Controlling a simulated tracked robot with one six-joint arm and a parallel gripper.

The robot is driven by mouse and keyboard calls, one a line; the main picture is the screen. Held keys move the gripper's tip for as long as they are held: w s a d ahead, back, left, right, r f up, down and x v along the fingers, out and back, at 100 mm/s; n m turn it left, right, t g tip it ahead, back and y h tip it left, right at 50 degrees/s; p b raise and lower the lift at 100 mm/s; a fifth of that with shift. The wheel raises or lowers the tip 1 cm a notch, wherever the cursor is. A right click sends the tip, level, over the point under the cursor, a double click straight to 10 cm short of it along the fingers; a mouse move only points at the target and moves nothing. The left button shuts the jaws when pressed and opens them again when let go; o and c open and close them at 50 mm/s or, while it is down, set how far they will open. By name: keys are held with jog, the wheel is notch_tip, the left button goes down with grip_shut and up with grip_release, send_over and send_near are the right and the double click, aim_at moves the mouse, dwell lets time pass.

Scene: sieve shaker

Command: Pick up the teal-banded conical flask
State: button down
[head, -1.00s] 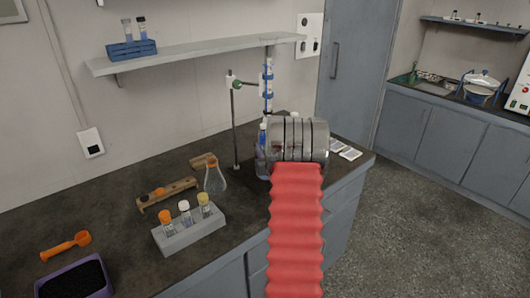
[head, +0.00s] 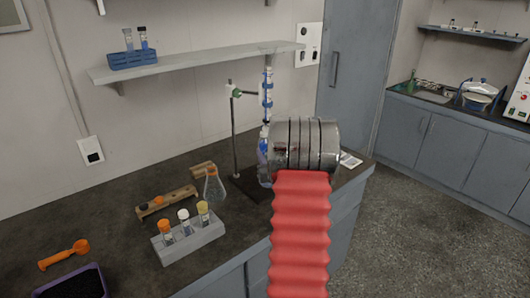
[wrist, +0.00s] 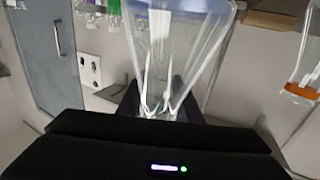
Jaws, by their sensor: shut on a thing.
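A clear conical flask (wrist: 185,50) with blue liquid fills the upper middle of the wrist view, which looks upside down. Its narrow neck end lies between the two dark fingers of my gripper (wrist: 160,108), shut on it. A teal band cannot be made out clearly. In the head view, my ribbed metal wrist and red arm hide the fingers. Clear glass with blue (head: 263,173) shows just left of the wrist. Another conical flask (head: 214,188), with an orange band, stands on the bench to the left; part of it also shows at the wrist view's right edge (wrist: 301,90).
A stand with a blue-marked burette (head: 267,88) rises behind my wrist. A grey rack (head: 188,240) with capped vials, a wooden rack (head: 166,201), an orange scoop (head: 63,255) and a purple tray (head: 70,285) occupy the left bench. A shelf (head: 200,62) hangs above.

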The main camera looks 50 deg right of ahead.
jog(key=v, duration=1.4)
dwell(0.4)
jog(key=shift+r, duration=0.1)
dwell(0.4)
jog(key=shift+r, duration=0.1)
notch_tip(320, 180, up, 5)
jog(key=shift+f, duration=0.1)
dwell(0.7)
jog(key=shift+s, duration=0.1)
